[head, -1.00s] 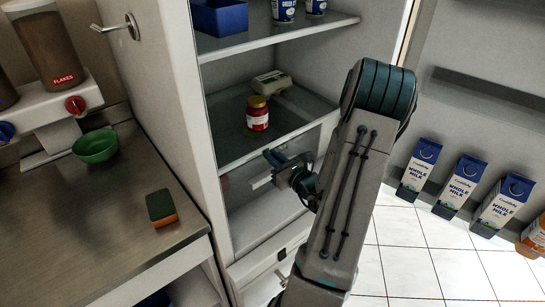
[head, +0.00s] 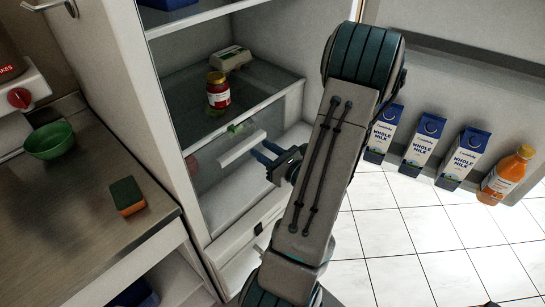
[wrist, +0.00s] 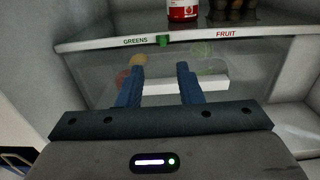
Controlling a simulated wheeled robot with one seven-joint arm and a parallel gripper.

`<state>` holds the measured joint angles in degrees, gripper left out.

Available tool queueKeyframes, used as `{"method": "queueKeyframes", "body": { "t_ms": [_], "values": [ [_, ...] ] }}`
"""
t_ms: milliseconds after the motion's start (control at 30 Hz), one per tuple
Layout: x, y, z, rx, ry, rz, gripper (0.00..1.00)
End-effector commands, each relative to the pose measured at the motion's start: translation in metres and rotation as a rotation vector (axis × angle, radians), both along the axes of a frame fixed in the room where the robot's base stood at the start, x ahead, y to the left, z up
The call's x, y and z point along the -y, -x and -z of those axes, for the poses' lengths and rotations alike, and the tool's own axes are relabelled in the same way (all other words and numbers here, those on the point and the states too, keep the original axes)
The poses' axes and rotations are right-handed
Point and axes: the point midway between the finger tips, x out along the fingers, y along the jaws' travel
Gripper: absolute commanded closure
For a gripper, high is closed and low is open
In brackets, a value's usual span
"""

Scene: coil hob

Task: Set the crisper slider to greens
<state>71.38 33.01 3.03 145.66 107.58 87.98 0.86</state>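The small green slider (wrist: 162,40) sits on the shelf's front edge between the GREENS label (wrist: 135,41) on the left and the FRUIT label (wrist: 226,34) on the right, closer to GREENS. In the head view the slider (head: 237,128) shows as a green spot above the white handle. My gripper (wrist: 160,70) is open and empty, its two blue fingers pointing at the clear crisper front below the slider. In the head view my gripper (head: 264,153) is beside the handle's right end. Whether a finger touches the crisper front is unclear.
The crisper's white handle bar (wrist: 186,87) lies behind the fingers. A red jar (head: 218,92) and an egg carton (head: 231,58) stand on the shelf above. Milk cartons (head: 423,140) and an orange bottle (head: 506,175) line the door at right.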

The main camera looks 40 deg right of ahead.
Motion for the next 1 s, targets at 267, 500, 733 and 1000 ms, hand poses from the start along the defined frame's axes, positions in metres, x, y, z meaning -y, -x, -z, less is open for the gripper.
{"method": "queueKeyframes", "body": {
  "t_ms": [267,500,733,1000],
  "values": [
    [0.001,0.029,-0.001,0.0,-0.002,0.0,0.67],
    [0.002,0.03,0.0,0.001,-0.001,-0.001,0.67],
    [0.002,0.03,0.0,0.001,-0.001,-0.001,0.67],
    [0.001,0.03,0.0,0.0,-0.001,-0.003,0.67]
  ]
}}
